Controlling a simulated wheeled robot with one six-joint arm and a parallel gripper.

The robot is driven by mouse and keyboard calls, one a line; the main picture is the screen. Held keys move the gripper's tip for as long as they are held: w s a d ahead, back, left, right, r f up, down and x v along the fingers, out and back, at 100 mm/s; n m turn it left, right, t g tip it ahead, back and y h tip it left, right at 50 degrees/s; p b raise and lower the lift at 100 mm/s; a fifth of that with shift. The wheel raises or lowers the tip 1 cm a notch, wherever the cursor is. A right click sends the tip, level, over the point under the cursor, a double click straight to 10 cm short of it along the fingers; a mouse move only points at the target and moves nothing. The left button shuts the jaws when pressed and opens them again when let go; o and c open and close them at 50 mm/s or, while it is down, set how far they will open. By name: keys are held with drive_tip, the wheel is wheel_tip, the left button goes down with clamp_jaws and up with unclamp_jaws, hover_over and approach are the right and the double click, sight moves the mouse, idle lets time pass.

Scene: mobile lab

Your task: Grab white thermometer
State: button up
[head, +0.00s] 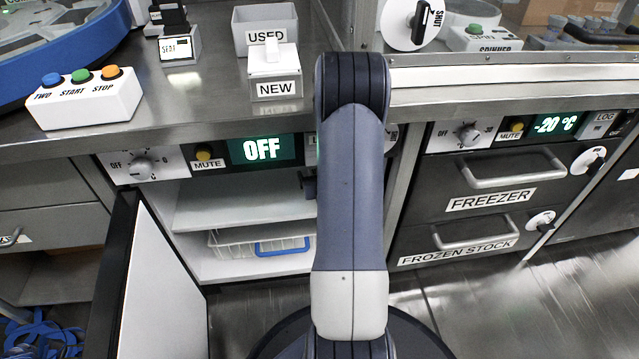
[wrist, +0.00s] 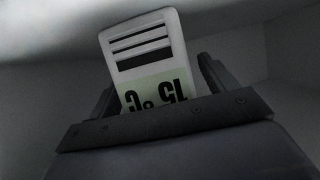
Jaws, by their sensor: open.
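The white thermometer (wrist: 150,55) is in the wrist view, a pale slab with dark slots and a greenish display that reads upside down as 15 °C. My gripper (wrist: 158,88) is open, with one finger on each side of the thermometer. The lower part of the thermometer is hidden behind the gripper body. I cannot tell whether a finger touches it.
The open cabinet has a white shelf (head: 240,205) and a wire basket (head: 225,243) with a blue handle below it. Its door (head: 155,290) stands open at left. The display (head: 262,149) above reads OFF. Closed freezer drawers (head: 490,195) are at right. Dim pale walls surround the thermometer.

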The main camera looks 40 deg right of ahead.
drive_tip(key=shift+c, duration=0.4)
drive_tip(key=c, duration=1)
drive_tip(key=shift+r, duration=0.1)
